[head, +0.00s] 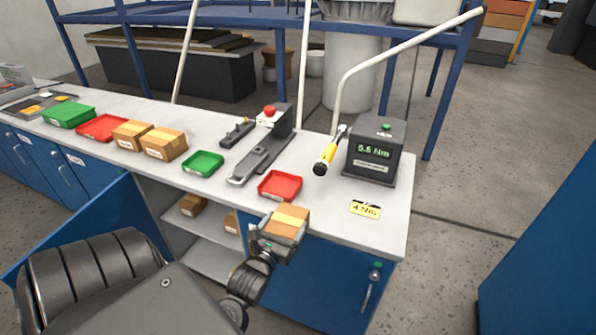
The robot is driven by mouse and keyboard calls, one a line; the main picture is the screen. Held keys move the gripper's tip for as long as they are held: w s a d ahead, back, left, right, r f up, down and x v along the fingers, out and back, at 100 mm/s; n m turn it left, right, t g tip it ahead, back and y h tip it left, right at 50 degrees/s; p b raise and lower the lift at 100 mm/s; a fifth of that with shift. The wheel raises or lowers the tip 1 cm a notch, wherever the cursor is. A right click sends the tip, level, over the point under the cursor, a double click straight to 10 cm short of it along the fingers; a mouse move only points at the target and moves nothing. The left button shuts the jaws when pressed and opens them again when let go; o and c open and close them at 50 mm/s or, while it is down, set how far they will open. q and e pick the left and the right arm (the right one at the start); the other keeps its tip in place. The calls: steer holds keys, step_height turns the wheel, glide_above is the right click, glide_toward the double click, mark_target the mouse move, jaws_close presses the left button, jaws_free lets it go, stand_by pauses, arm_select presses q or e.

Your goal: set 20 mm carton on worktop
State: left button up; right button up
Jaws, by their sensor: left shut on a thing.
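My left gripper (272,236) is shut on a brown carton (288,222) with a yellow band across its top. The carton is at the front edge of the light grey worktop (330,222); I cannot tell whether it touches the surface. Two similar cartons stand side by side on the worktop, one at the left (131,134) and one to its right (164,143). Their labels are too small to read. My right gripper is not in view.
Green trays (203,163) and red trays (280,185) lie along the worktop. A clamp fixture (264,147), a yellow-handled tool (327,160), a torque meter (374,152) and a "4 Nm" plate (365,209) stand behind and right. A blue cabinet door (85,228) hangs open below, showing shelves with cartons.

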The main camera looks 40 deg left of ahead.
mark_target(293, 214)
arm_select(q)
steer(key=x, duration=0.4)
steer(key=p+x, duration=0.1)
steer(key=x, duration=0.9)
steer(key=shift+w+a+r+p, duration=0.15)
steer(key=shift+r+p, duration=0.1)
steer(key=shift+p, duration=0.15)
steer(key=x, duration=0.3)
steer(key=shift+w+f+p, duration=0.25)
steer(key=shift+f+p, duration=0.1)
steer(key=shift+p, duration=0.05)
steer(key=shift+s+f, duration=0.1)
steer(key=shift+f, duration=0.25)
steer(key=shift+f, duration=0.15)
steer(key=o, duration=1.5)
steer(key=shift+f, duration=0.15)
steer(key=shift+o, duration=0.5)
steer(key=shift+s, duration=0.1)
steer(key=shift+s, duration=0.1)
steer(key=b+v, duration=0.1)
steer(key=v, duration=1)
steer(key=shift+s+d+b, duration=0.25)
steer(key=shift+s+b, duration=0.05)
steer(key=shift+s, duration=0.05)
